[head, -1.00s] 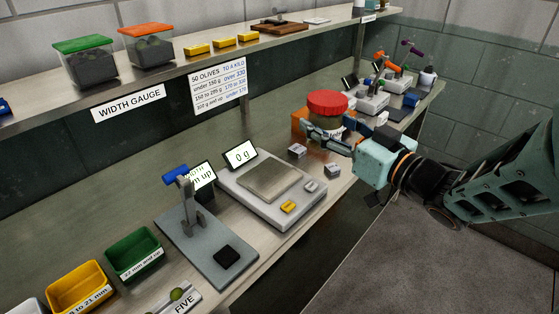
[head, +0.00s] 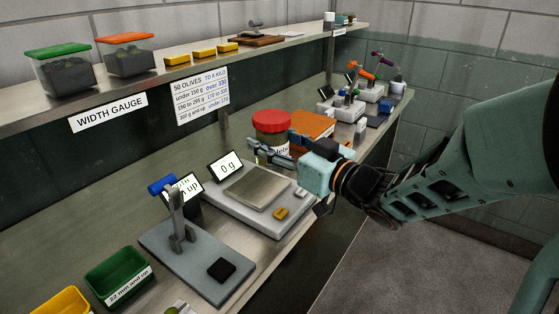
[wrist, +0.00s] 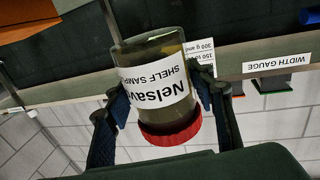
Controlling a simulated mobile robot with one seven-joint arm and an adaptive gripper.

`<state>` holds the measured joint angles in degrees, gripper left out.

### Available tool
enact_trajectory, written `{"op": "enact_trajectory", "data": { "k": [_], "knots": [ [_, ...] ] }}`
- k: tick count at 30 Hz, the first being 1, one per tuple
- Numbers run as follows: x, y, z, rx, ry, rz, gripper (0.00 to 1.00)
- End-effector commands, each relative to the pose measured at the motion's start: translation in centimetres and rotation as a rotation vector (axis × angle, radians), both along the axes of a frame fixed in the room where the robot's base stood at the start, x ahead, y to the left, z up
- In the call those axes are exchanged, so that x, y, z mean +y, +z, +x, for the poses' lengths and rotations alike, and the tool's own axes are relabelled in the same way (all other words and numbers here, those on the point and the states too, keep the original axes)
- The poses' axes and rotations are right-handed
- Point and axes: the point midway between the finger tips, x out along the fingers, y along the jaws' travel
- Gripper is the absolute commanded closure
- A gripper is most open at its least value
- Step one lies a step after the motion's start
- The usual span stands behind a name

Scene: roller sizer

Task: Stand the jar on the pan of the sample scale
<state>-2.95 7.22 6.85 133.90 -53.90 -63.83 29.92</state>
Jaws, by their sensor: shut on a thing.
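The jar (head: 272,132) has a red lid and a white label, and holds something olive-brown. My gripper (head: 272,147) is shut on it and comes in from the right in the head view. In the wrist view the jar (wrist: 158,88) sits between the two fingers, its label upside down in that picture. The sample scale (head: 238,206) is a pale, low box with a square metal pan (head: 257,186), bare in the head view. Its display (head: 226,165) reads 0 g. The jar appears behind and to the right of the pan; its base is partly hidden by the fingers.
The width gauge (head: 180,235) with a blue handle stands left of the scale. An orange box (head: 312,127) is behind my gripper. A shelf with lidded tubs (head: 62,70) runs above the bench; a green bin (head: 117,272) sits at lower left.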

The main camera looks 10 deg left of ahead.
Motion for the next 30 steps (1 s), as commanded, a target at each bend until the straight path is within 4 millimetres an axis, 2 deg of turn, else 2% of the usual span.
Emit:
{"op": "enact_trajectory", "data": {
  "k": [1,7,17,25,30],
  "knots": [
    [0.8,-1.4,0.4,-0.002,0.003,0.002,0.85],
    [2.7,-4.0,1.5,-0.002,0.002,0.002,0.85],
    [3.9,-5.3,2.3,-0.002,0.001,0.002,0.85],
    [4.5,-8.5,2.6,-0.001,0.001,0.002,0.85],
    [4.4,-9.0,2.6,-0.002,0.0,0.002,0.85]
  ]
}}
